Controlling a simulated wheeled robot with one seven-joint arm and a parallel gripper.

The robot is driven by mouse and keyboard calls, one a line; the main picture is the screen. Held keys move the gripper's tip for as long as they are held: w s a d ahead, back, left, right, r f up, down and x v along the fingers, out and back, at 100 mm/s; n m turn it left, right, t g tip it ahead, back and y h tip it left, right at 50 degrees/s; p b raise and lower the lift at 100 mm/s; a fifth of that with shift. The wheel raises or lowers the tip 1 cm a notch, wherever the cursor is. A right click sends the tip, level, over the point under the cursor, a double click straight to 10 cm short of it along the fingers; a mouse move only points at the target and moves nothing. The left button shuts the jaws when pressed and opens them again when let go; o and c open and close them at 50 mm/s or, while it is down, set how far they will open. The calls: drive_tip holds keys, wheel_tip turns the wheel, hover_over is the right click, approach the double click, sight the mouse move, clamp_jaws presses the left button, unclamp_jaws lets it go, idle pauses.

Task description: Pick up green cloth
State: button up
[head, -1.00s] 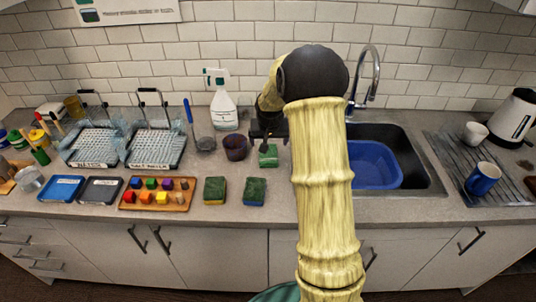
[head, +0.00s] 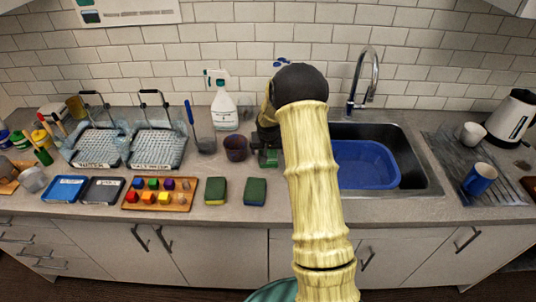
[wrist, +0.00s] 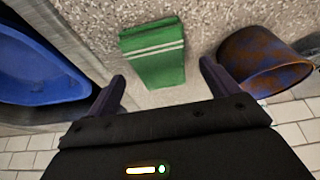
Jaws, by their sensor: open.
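The green cloth (wrist: 153,54) lies folded on the grey counter, with pale stripes across it in the wrist view. In the head view the cloth (head: 269,158) shows partly, beneath and beside my gripper (head: 266,140). In the wrist view my gripper (wrist: 160,88) is open, with one finger on each side below the cloth's near edge. No finger touches the cloth in that view, and nothing is between the fingers but counter and the cloth's edge.
A rusty blue cup (wrist: 262,62) stands close to my right finger in the wrist view. The blue basin (head: 365,165) sits in the sink to the right. Two green-and-yellow sponges, one of them here (head: 215,190), lie in front. A spray bottle (head: 224,108) stands behind.

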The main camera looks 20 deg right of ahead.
sight(268, 154)
drive_tip(key=shift+x, duration=1.35)
drive_tip(key=c, duration=1.1)
drive_tip(key=shift+o, duration=0.2)
drive_tip(key=shift+r, duration=0.1)
wheel_tip(268, 154, up, 10)
drive_tip(key=b, duration=0.1)
drive_tip(key=shift+b, duration=0.35)
